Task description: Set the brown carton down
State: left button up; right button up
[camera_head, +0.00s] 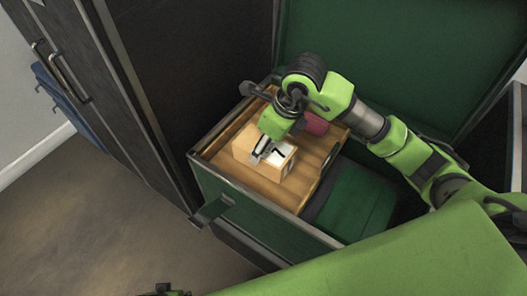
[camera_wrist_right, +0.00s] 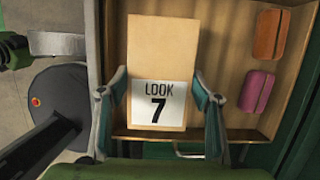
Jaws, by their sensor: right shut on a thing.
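The brown carton (camera_head: 246,148) is a box with a white label reading "LOOK 7"; it also shows in the right wrist view (camera_wrist_right: 157,45). My right gripper (camera_head: 268,149) reaches down over it from above. In the right wrist view its two fingers (camera_wrist_right: 160,92) stand on either side of the carton, shut on it. The carton is over or in a wooden tray (camera_head: 288,195) in the green trunk. I cannot tell whether its underside touches the tray floor. A small dark and green piece at the bottom edge, probably my left gripper (camera_head: 166,291), is mostly cut off.
A pink pouch (camera_head: 315,124) lies in the tray behind my gripper. In the right wrist view an orange pouch (camera_wrist_right: 269,33) lies beside the pink one. The trunk's green lid (camera_head: 400,50) stands open behind; a dark cabinet (camera_head: 190,70) stands at left.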

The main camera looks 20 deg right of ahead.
jog(key=shift+w+a+f, duration=0.1)
jog(key=shift+w+f, duration=0.6)
jog(key=shift+f, duration=0.15)
jog(key=x, duration=0.3)
jog(key=shift+s+d+f+b, duration=0.2)
jog(key=shift+f+b, duration=0.05)
jog(key=shift+b, duration=0.1)
pick_arm(q)
jog(key=r, duration=0.2)
jog(key=shift+w+r, duration=0.35)
pick_arm(e)
jog(key=shift+f, duration=0.1)
jog(key=o, duration=1.3)
pick_arm(q)
jog(key=shift+w+r, duration=0.1)
jog(key=shift+r, duration=0.15)
notch_tip(320, 180, down, 6)
jog(key=s+p, duration=0.1)
jog(key=s, duration=0.1)
jog(key=shift+s+p, duration=0.2)
jog(key=shift+p, duration=0.2)
pick_arm(e)
jog(key=v, duration=1.2)
jog(key=shift+d, duration=0.15)
